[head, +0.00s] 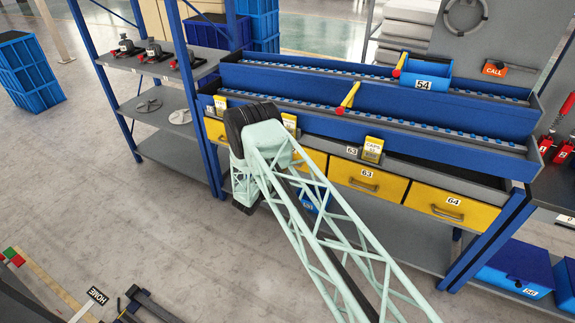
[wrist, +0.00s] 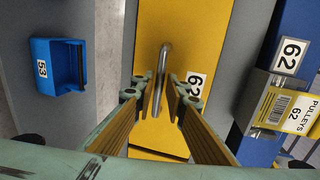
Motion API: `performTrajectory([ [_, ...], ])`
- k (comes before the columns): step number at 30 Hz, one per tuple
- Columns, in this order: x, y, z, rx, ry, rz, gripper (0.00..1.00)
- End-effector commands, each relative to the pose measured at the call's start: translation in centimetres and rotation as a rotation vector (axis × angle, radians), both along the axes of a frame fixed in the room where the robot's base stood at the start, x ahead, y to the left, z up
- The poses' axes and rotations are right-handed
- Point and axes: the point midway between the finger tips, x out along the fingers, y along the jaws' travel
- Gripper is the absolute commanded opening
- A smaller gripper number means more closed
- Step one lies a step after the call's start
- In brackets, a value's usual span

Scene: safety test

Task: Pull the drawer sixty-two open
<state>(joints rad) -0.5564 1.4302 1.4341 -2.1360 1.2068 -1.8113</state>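The yellow drawer sixty-two (wrist: 185,30) fills the middle of the wrist view, with its white 62 label (wrist: 196,82) right of the handle. Its grey metal bar handle (wrist: 163,62) runs lengthwise in the picture. My gripper (wrist: 162,92) is open, one finger on each side of the handle, with visible gaps. I cannot tell how deep the fingertips reach around it. In the head view my arm hides most of this drawer; a yellow part (head: 315,157) shows to its right. The drawer looks shut.
Drawers 63 (head: 355,177) and 64 (head: 452,205) are to the right. A yellow pulleys holder (wrist: 298,110) is beside the drawer in the wrist view. A blue bin 53 (wrist: 50,65) sits at the other side. Blue rack ledges (head: 380,125) stand above the drawers.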

Motion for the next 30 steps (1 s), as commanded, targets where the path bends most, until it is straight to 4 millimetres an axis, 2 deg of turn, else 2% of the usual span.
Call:
performTrajectory([
  [7, 1.6, -0.6, -0.5, -0.001, 0.001, 0.0, 0.13],
  [19, 1.9, -0.8, -0.5, -0.001, 0.001, 0.0, 0.13],
  [24, 1.9, -0.7, -0.5, 0.0, 0.001, 0.0, 0.0],
  [30, 1.8, -0.7, -0.5, -0.001, 0.001, 0.0, 0.0],
])
